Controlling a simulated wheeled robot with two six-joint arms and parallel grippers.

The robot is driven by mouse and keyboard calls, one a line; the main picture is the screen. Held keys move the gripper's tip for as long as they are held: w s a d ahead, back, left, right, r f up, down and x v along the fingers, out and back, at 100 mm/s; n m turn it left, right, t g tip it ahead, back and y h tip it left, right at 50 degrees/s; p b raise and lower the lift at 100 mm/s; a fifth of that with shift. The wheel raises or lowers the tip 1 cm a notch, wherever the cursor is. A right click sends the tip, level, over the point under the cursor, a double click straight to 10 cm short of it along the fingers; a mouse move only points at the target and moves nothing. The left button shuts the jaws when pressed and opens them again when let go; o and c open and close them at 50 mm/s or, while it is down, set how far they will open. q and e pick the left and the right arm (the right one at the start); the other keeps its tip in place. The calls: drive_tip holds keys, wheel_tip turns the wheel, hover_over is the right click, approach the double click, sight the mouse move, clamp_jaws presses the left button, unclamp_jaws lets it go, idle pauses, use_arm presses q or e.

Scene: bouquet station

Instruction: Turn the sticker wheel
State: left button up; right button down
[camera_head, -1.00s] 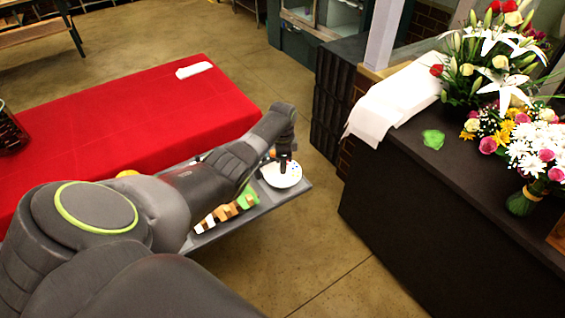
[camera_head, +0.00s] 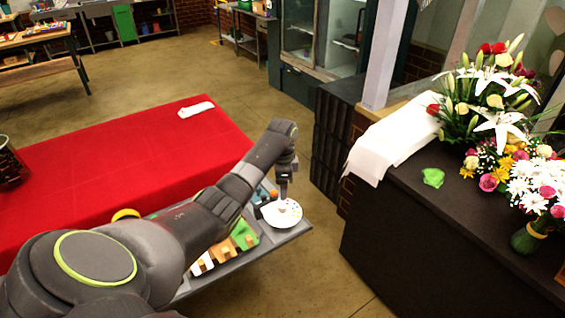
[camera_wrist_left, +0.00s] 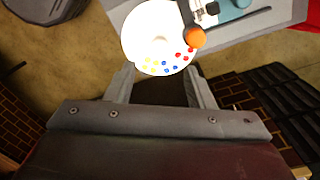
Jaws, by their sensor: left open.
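The sticker wheel (camera_head: 281,216) is a white disc with small coloured dots, on the grey tray (camera_head: 303,228) at its far right end. It also shows at the top of the left wrist view (camera_wrist_left: 146,37), with red, yellow and blue dots near its edge. My left gripper (camera_head: 284,191) is just behind and above the wheel in the head view. In the left wrist view its two fingers (camera_wrist_left: 163,84) are apart with nothing between them, and the wheel lies beyond the tips. I cannot tell whether a finger touches it. My right gripper is not in view.
An orange knob (camera_wrist_left: 194,37) is beside the wheel. Wooden and green pieces (camera_head: 243,235) lie on the tray near my forearm. A red-covered table (camera_head: 130,155) is behind the tray. A dark counter (camera_head: 440,220) with flowers and a green cloth is to the right, across open floor.

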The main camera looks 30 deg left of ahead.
use_arm(q)
wheel_tip(320, 180, up, 10)
drive_tip(key=b, duration=0.1)
drive_tip(key=shift+f, duration=0.2)
idle(0.4)
